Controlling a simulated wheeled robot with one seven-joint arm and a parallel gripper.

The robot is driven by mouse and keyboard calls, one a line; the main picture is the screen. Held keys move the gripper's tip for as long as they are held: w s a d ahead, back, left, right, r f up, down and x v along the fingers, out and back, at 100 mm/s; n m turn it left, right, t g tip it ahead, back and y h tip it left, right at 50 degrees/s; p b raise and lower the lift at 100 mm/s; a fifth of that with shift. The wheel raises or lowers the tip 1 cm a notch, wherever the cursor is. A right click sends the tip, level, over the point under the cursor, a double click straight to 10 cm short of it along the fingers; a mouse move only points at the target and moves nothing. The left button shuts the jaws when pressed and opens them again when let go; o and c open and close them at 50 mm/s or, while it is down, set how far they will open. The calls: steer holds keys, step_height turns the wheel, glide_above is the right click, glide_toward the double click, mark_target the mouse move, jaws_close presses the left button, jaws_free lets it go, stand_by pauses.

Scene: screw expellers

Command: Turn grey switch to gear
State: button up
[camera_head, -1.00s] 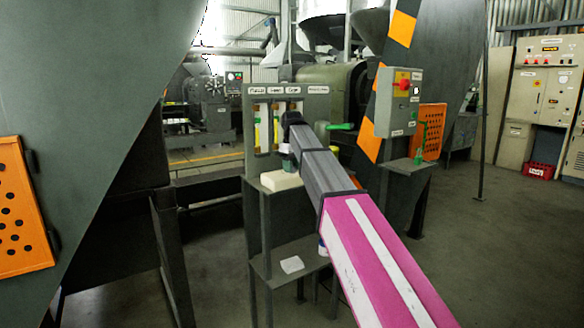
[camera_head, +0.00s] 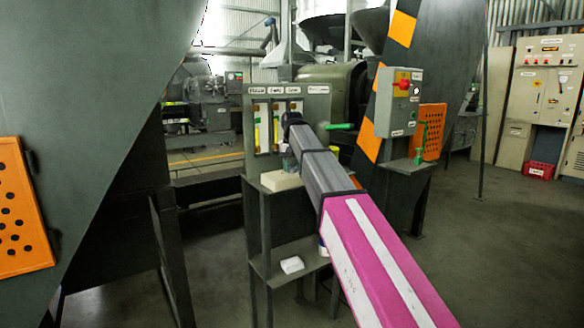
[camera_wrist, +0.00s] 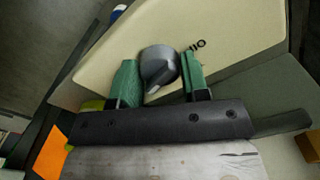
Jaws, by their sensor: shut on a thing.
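The grey switch (camera_wrist: 159,68) is a round knob with a raised pointer, on the cream face of a box (camera_wrist: 130,50) in the wrist view. Small dark lettering stands beside the knob, upside down and hard to read. My gripper (camera_wrist: 160,82) has its green fingers on either side of the knob, shut on it. In the head view the cream box (camera_head: 279,181) sits on a grey stand. There my arm hides the knob and most of my gripper.
A grey panel (camera_head: 317,104) with labelled yellow tubes rises behind the cream box. A control box with a red knob (camera_head: 402,85) stands to the right. A white block (camera_head: 292,265) lies on the stand's lower shelf. The floor (camera_head: 480,250) at right is clear.

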stand_by(0.4)
steer(key=o, duration=0.9)
step_height(320, 180, up, 8)
steer(key=shift+f, duration=0.25)
